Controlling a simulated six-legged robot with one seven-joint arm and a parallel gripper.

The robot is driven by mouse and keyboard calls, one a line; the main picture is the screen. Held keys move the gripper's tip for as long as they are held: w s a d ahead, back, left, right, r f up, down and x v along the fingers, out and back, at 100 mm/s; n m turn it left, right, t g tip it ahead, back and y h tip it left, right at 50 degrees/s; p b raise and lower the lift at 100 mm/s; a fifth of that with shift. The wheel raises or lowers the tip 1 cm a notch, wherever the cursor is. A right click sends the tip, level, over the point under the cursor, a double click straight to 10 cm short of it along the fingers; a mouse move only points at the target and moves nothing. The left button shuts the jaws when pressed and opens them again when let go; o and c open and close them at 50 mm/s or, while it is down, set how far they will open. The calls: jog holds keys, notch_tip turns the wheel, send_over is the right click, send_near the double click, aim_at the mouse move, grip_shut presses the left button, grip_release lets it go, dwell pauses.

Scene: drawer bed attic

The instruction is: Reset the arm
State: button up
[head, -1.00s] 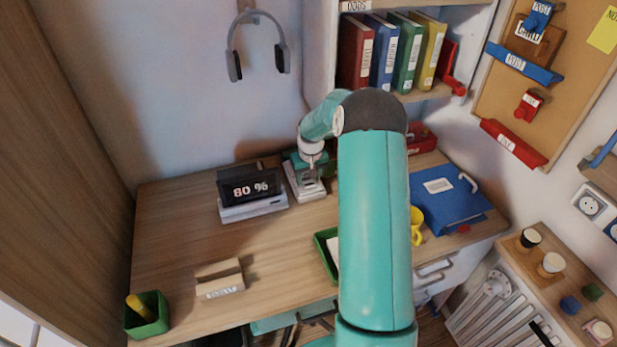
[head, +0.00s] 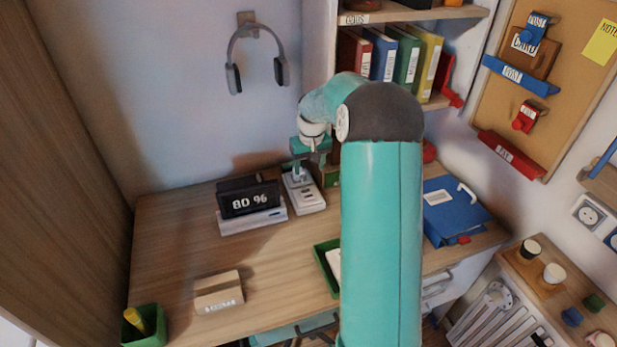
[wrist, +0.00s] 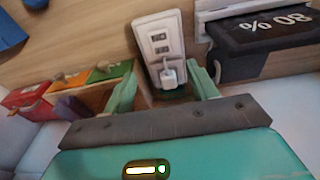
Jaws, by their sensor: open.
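My teal arm rises through the middle of the head view and bends over toward the back of the desk. My gripper (wrist: 165,88) is open in the wrist view, its two teal fingers apart. Between and beyond them is a white socket strip (wrist: 158,38) with a white plug (wrist: 170,72) in its near end. The gripper looks empty. In the head view the gripper (head: 312,165) is small and partly hidden by the wrist, above the far end of the same strip (head: 305,195).
A display reading 80 % (head: 248,198) stands left of the strip. A green tray (head: 325,262), partly behind my arm, and a card holder (head: 218,290) lie on the desk (head: 170,245). A shelf with binders (head: 405,58) is behind my arm. The desk's left middle is clear.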

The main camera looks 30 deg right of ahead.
jog(key=shift+s+r, duration=0.15)
jog(key=shift+r, duration=0.95)
